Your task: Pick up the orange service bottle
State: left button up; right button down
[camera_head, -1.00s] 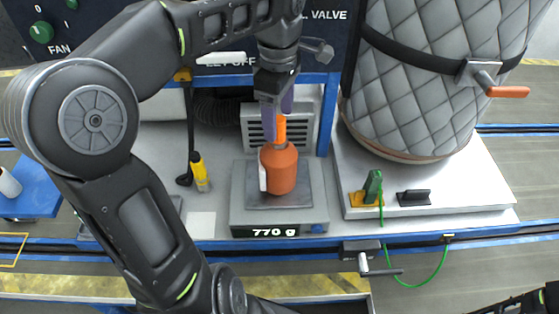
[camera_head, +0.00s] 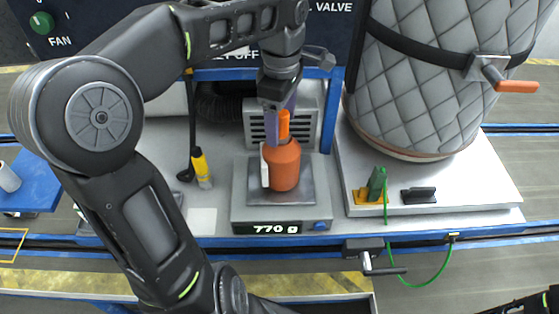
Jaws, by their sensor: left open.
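The orange service bottle (camera_head: 284,168) stands upright on the grey scale (camera_head: 239,204), whose display reads 770 g. It has a white label on its left side and a narrower orange neck. My left gripper (camera_head: 280,130) points down from above, with its purple fingers around the bottle's neck. The jaws are open; whether either finger touches the neck cannot be told. The far side of the neck is partly hidden by the fingers. At the lower right corner a dark piece of my right arm shows, but its gripper is out of view.
A quilted grey drum (camera_head: 425,85) with a black strap stands right of the scale. A green clamp (camera_head: 376,184) with a green cable and a black block (camera_head: 418,195) lie before it. A yellow-handled tool (camera_head: 202,168) is left of the scale. A panel rises behind.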

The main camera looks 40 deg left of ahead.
aim_at(281, 135)
pick_arm(q)
notch_tip(281, 135, down, 4)
jog(key=shift+w+a+f+p, duration=0.1)
jog(key=shift+f+p, duration=0.15)
jog(key=shift+p, duration=0.15)
jog(key=shift+c, duration=0.4)
grip_shut()
dwell(0.5)
